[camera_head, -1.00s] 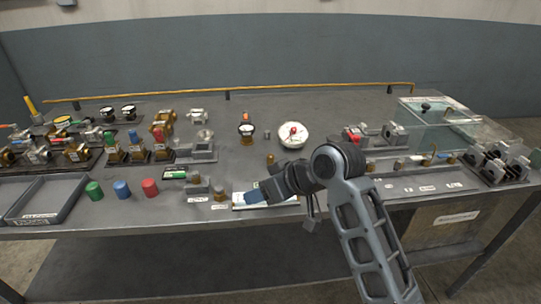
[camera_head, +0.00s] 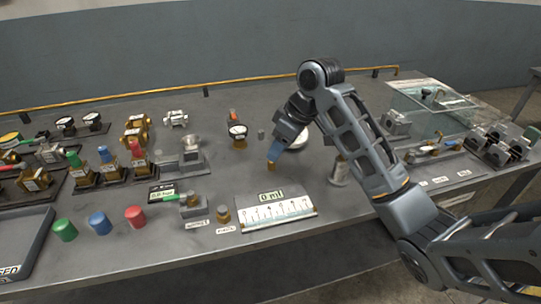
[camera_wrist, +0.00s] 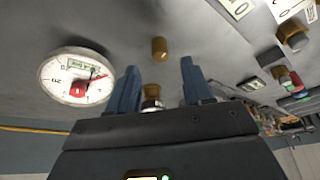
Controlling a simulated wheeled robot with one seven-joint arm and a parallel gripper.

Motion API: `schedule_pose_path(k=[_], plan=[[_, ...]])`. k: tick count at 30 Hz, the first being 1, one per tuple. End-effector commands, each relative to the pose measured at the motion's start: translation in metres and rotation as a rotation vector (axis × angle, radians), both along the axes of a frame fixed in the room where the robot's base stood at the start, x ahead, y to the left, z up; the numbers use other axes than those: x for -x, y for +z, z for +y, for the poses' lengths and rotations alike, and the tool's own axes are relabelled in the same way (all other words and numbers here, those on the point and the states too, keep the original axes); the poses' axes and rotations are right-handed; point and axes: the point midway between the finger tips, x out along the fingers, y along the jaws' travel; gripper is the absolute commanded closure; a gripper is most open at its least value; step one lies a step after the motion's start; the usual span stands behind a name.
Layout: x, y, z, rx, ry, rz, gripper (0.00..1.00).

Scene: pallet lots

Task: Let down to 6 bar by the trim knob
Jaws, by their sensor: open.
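My gripper (camera_head: 280,151) is open and points down over the middle of the bench. A small brass knob (camera_head: 272,166) stands just below its fingertips in the head view. In the wrist view a brass knob (camera_wrist: 159,48) lies just beyond the open fingers (camera_wrist: 160,66), apart from them. A second brass piece with a silvery collar (camera_wrist: 152,92) shows between the fingers. I cannot tell which one is the trim knob. The round white gauge (camera_wrist: 77,77) has a red centre and red pointer; its reading is too small to tell. My gripper partly hides the gauge (camera_head: 301,141) in the head view.
A white scale plate (camera_head: 275,212) with a "0 ml" display lies at the front. Green, blue and red caps (camera_head: 100,223) and several valves crowd the left. A clear cover (camera_head: 430,105) stands at right.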

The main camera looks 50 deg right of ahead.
Motion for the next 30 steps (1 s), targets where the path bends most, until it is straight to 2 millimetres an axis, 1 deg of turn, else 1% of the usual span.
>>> schedule_pose_path(k=[1,3,9,13,20,23,30], plan=[[-0.003,-0.008,0.000,-0.002,-0.001,0.002,0.49],[-0.007,-0.018,0.002,-0.002,0.000,0.002,0.49],[-0.016,-0.038,0.003,0.000,0.000,0.000,0.49],[-0.018,-0.044,0.003,0.000,0.000,0.000,0.49],[-0.018,-0.045,0.004,0.000,0.000,-0.001,0.49],[-0.018,-0.045,0.004,0.000,0.000,-0.001,0.57],[-0.018,-0.045,0.004,0.000,0.000,-0.001,0.80]])
